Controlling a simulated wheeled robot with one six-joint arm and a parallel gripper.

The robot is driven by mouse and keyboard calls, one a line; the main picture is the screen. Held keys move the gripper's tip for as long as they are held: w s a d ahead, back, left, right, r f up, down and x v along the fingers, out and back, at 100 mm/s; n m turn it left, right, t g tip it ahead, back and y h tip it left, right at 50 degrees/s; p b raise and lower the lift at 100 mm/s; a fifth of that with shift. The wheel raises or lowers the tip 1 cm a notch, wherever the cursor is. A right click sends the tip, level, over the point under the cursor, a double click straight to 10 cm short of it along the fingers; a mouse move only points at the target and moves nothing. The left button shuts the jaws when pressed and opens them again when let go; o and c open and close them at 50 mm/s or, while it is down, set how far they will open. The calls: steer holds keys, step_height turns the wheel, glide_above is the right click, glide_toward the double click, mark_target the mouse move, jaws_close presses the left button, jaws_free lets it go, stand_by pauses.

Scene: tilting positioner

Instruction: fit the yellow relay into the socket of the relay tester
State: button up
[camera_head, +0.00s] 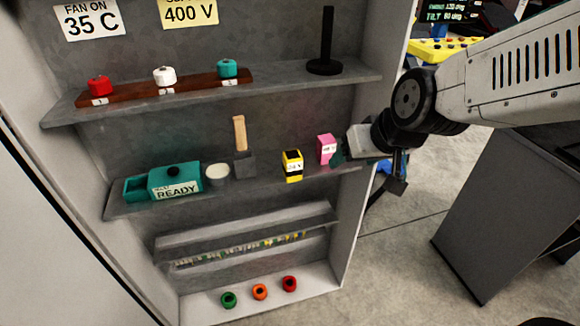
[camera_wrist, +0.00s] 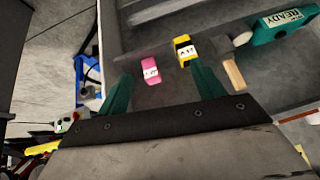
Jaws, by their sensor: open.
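The yellow relay (camera_head: 292,170), with a black top and a white label, stands on the middle shelf. It also shows in the wrist view (camera_wrist: 187,57), just beyond the right finger. The teal relay tester (camera_head: 176,180) sits at the left of the same shelf, with a READY label, a black knob and a lower open-topped part at its left end. Its socket cannot be made out clearly. My gripper (camera_wrist: 160,76) is open and empty at the shelf's right end, with the pink relay (camera_head: 326,147) ahead between its teal fingers. Contact with it cannot be told.
A white round item (camera_head: 216,171) and a wooden-handled tool (camera_head: 239,135) stand between tester and relay. The shelf above (camera_head: 270,87) and the cabinet's right side wall (camera_head: 378,100) bound the space. A narrow bare strip of shelf lies before the yellow relay.

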mark_target(293, 156)
steer(key=w+a+f+t, duration=0.1)
steer(key=w+a+f, duration=0.1)
steer(key=w+a, duration=0.1)
steer(key=w+a+f+t, duration=0.2)
steer(key=w+a+f, duration=0.1)
steer(key=a, duration=0.1)
steer(key=w+a+f+t, duration=0.1)
steer(key=w+a+f, duration=0.1)
steer(key=w+a, duration=0.1)
steer(key=shift+a+f+n, duration=0.3)
steer(key=shift+f+n, duration=0.05)
steer(key=shift+n, duration=0.05)
steer(key=shift+t, duration=0.3)
steer(key=shift+w+r+x, duration=0.1)
steer(key=shift+r+x, duration=0.05)
steer(key=shift+x, duration=1.8)
steer(key=shift+w+r+x, duration=0.1)
steer(key=shift+r+x, duration=0.05)
steer(key=shift+x, duration=1.8)
steer(key=c, duration=1.1)
